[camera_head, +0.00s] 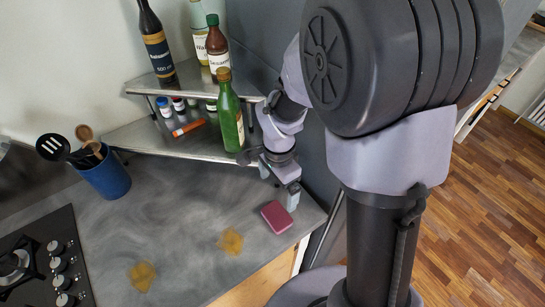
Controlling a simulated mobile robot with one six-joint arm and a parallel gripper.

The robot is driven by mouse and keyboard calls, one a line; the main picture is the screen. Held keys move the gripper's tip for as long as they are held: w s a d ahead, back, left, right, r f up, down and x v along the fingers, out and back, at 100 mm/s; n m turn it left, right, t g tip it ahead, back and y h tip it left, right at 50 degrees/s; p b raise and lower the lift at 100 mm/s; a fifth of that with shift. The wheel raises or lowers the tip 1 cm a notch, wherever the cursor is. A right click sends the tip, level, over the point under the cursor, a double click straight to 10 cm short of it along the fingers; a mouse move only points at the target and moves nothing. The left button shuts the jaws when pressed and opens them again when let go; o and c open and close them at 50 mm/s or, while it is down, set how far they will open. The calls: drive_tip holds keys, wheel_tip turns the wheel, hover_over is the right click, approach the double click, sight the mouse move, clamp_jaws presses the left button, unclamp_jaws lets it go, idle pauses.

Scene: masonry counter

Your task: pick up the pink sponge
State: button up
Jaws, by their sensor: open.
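The pink sponge (277,217) lies flat on the grey counter (185,215), close to the counter's right front corner. My gripper (292,200) is above and just right of the sponge, pointing down. It is open and appears empty. I cannot tell its exact height over the counter. Part of the gripper is hard to make out against the dark wall.
A blue utensil pot (106,177) and a black hob (42,262) are at left. Two yellowish stains (231,241) mark the counter.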

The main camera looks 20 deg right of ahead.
sight(277, 214)
drive_tip(key=f+b, duration=0.1)
drive_tip(key=f, duration=0.4)
drive_tip(key=f+b, duration=0.1)
drive_tip(key=f, duration=0.5)
drive_tip(key=f+b, duration=0.2)
drive_tip(key=f, duration=0.4)
drive_tip(key=shift+w+d, duration=0.1)
drive_tip(key=shift+w, duration=0.15)
drive_tip(key=c, duration=1.1)
drive_tip(key=shift+c, duration=0.2)
drive_tip(key=shift+r, duration=0.1)
